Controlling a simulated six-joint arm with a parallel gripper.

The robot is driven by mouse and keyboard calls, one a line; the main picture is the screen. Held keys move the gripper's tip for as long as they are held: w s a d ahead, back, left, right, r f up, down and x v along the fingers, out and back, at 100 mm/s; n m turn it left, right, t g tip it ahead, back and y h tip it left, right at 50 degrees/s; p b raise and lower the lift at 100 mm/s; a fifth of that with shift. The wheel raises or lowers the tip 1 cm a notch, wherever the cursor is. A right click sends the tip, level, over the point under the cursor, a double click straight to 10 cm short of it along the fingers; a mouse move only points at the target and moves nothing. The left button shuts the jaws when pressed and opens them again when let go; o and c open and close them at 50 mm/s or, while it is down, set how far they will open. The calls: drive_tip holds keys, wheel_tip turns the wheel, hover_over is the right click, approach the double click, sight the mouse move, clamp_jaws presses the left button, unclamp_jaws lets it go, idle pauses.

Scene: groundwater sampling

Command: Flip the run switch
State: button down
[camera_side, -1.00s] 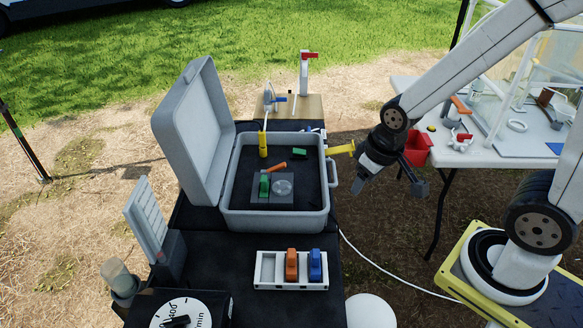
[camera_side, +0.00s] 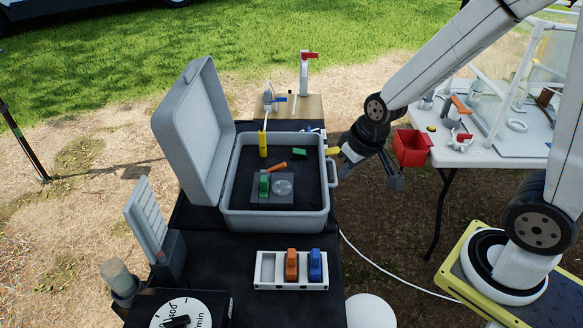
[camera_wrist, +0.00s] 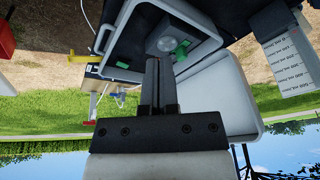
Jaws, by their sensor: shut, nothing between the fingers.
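The open grey case (camera_side: 275,222) stands on the dark table. Inside it, a grey panel (camera_side: 258,200) carries a green block-like part (camera_side: 265,186), a round pale disc (camera_side: 283,187) and an orange lever (camera_side: 275,167). No label shows which part is the run switch. My gripper (camera_side: 347,160) is just outside the case's right wall, near a yellow fitting (camera_side: 333,150). In the wrist view, my gripper's fingers (camera_wrist: 158,65) are together and empty, pointing toward the case.
The raised lid (camera_side: 192,135) stands at the left. A white holder with an orange (camera_side: 291,264) and a blue item (camera_side: 315,265) lies in front. A red bin (camera_side: 411,148) is at right.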

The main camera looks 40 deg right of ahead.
drive_tip(key=w+d+f+m+t+h, duration=0.1)
drive_tip(key=w+d+f+m+h, duration=0.1)
drive_tip(key=w+d, duration=0.3)
drive_tip(key=w+d+f+m+t+h, duration=0.1)
drive_tip(key=w+d+f+m, duration=0.3)
drive_tip(key=w, duration=0.8)
drive_tip(key=w+d+f+m+t+h, duration=0.2)
drive_tip(key=w+d+f+m, duration=0.1)
drive_tip(key=w, duration=0.5)
drive_tip(key=d+f, duration=0.1)
drive_tip(key=d, duration=0.1)
drive_tip(key=shift+w+d+h, duration=0.3)
drive_tip(key=shift+w, duration=0.1)
drive_tip(key=shift+f, duration=0.15)
hover_over(297, 152)
drive_tip(key=shift+s+d+f, duration=0.1)
drive_tip(key=shift+s+f, duration=0.05)
drive_tip(key=shift+f, duration=1)
drive_tip(key=shift+s+d+f, duration=0.1)
drive_tip(key=shift+f, duration=1.05)
drive_tip(key=shift+s+d+f, duration=0.1)
drive_tip(key=shift+s+f, duration=0.05)
drive_tip(key=shift+f, duration=1)
drive_tip(key=shift+w+a+f, duration=0.15)
drive_tip(key=shift+a+f, duration=0.05)
drive_tip(key=shift+f, duration=0.8)
drive_tip(key=shift+w+a+f, duration=0.15)
drive_tip(key=shift+f, duration=0.8)
drive_tip(key=shift+f, duration=0.1)
